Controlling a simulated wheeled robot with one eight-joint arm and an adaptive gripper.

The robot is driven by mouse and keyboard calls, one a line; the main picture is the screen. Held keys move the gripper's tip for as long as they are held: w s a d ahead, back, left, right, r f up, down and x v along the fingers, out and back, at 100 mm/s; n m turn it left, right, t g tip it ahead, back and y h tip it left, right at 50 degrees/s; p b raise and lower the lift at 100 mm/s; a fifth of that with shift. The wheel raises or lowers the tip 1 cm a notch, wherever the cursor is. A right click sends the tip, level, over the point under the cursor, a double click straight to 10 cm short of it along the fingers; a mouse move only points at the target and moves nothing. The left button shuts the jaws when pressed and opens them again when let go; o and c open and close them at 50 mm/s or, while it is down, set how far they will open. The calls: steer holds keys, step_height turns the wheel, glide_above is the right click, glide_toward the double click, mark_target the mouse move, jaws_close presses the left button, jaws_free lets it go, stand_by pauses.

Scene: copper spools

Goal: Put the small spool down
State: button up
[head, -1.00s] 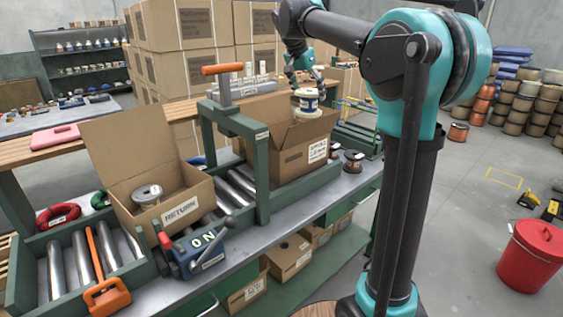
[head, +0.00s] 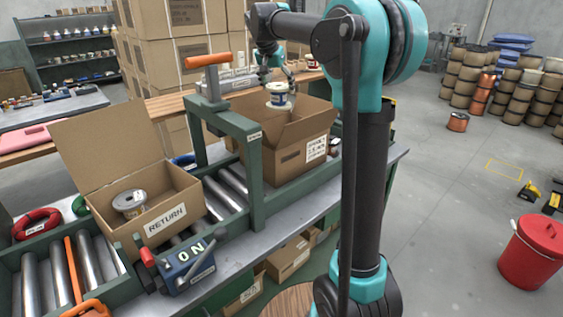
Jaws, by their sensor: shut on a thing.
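A small white spool (head: 279,102) with a dark blue label hangs upright in my gripper (head: 278,84) in the head view. My gripper is shut on it at the top; the fingertips are small and hard to make out. The spool appears over the opening of a cardboard box (head: 290,160) with raised flaps and a white label. The inside of that box is mostly hidden, and I cannot tell how high the spool is above its floor.
The box stands on the roller conveyor beyond a green frame (head: 254,180) with an orange handle. An open RETURN box (head: 190,205) holding a grey spool (head: 130,203) is nearer left. A blue ON switch box (head: 190,262) stands in front. A red bin (head: 532,255) stands right.

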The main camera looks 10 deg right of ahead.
step_height(320, 180, down, 22)
steer(key=shift+s+f, duration=0.1)
stand_by(0.6)
steer(key=shift+f, duration=0.1)
steer(key=o, duration=1.5)
steer(key=shift+o, duration=0.2)
steer(key=v, duration=1.2)
